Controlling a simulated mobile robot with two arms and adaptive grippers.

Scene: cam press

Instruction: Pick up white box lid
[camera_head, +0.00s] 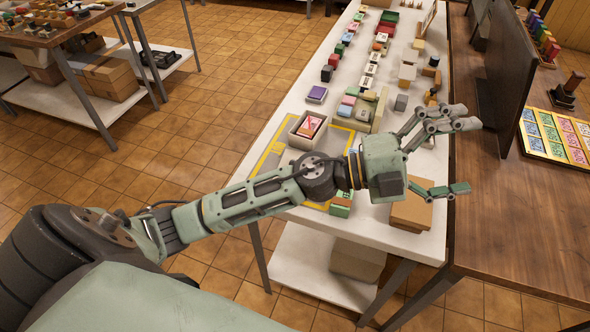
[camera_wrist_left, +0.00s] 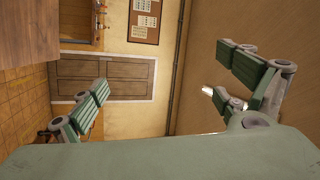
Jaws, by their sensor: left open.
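My left gripper (camera_head: 462,155) reaches across the white table from the left. Its fingers are spread wide and empty, above the table's right edge and pointing right. In the left wrist view the gripper (camera_wrist_left: 165,88) is also open, with only wall and a door between its fingers. A pale open box (camera_head: 293,138) with a red-and-white piece inside stands on a yellow-edged mat, left of my wrist. I cannot tell any thing apart as the white box lid; my arm hides part of the table. My right gripper is not in view.
The white table (camera_head: 290,85) carries several small coloured boxes and blocks towards its far end. A brown cardboard box (camera_head: 411,212) stands below my gripper. A dark upright panel (camera_head: 507,85) stands on the wooden table (camera_head: 530,215) at right.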

